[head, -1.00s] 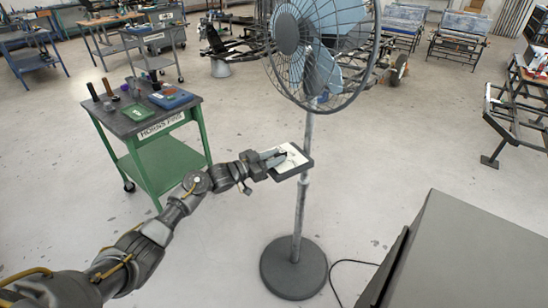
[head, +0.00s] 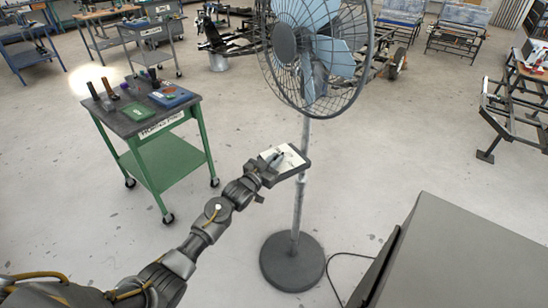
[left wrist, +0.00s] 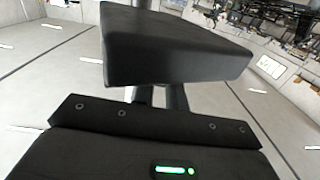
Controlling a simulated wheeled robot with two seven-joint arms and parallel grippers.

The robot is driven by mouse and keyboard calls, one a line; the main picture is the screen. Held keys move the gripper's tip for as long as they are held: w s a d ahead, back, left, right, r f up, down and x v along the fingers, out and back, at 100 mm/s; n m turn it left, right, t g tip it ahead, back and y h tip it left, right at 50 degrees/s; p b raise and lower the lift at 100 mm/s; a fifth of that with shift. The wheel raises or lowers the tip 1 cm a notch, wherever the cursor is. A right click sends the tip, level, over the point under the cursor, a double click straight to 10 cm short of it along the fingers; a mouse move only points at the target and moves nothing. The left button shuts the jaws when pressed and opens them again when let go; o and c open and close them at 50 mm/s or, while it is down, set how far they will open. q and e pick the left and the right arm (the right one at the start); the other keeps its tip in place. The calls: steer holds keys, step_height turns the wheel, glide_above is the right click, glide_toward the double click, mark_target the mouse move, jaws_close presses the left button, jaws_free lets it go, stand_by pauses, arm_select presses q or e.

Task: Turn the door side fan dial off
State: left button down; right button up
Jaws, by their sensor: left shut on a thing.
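The standing fan (head: 298,200) has a dark control box with a white top panel (head: 294,158) partway up its pole. My left gripper (head: 276,160) is at the left part of this box, with its fingers over the panel. It is shut on a small part there, apparently a fan dial; the dial is mostly hidden by the fingers, and its setting cannot be read. In the left wrist view the dark control box (left wrist: 175,50) is close ahead of my gripper body. My right gripper is not in view.
The fan's round base (head: 292,262) stands on the floor with a black cord running right. A green cart (head: 155,155) with tools stands to the left. A large grey box (head: 460,255) fills the lower right. Floor around the base is open.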

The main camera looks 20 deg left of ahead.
arm_select(q)
steer(key=c, duration=1.4)
jaws_free()
steer(key=shift+c, duration=0.2)
steer(key=shift+s, duration=0.1)
steer(key=b+v, duration=0.1)
steer(key=v, duration=0.9)
steer(key=shift+s, duration=0.3)
steer(key=shift+a, duration=0.15)
